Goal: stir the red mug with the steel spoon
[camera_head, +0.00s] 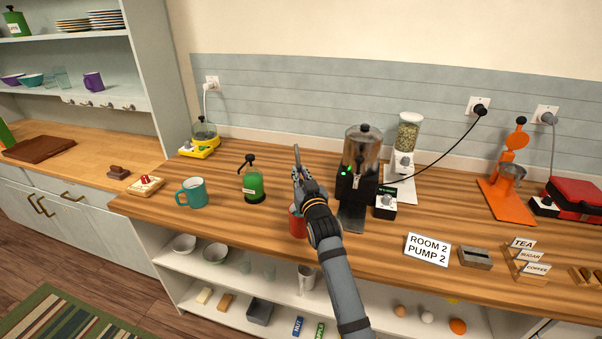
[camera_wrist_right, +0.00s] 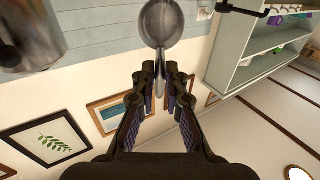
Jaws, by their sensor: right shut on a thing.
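The red mug (camera_head: 296,224) stands on the wooden counter, partly hidden behind my right arm and gripper. My right gripper (camera_head: 298,172) is above and just behind the mug in the head view. In the right wrist view, my right gripper (camera_wrist_right: 161,80) is shut on the handle of the steel spoon (camera_wrist_right: 161,24). The spoon's round bowl sticks out beyond the fingertips, apart from anything else there. My left gripper is not in view.
A coffee machine (camera_head: 361,165) stands close to the right of my gripper. A sign (camera_head: 427,249) and a metal box (camera_head: 475,257) are at the right front.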

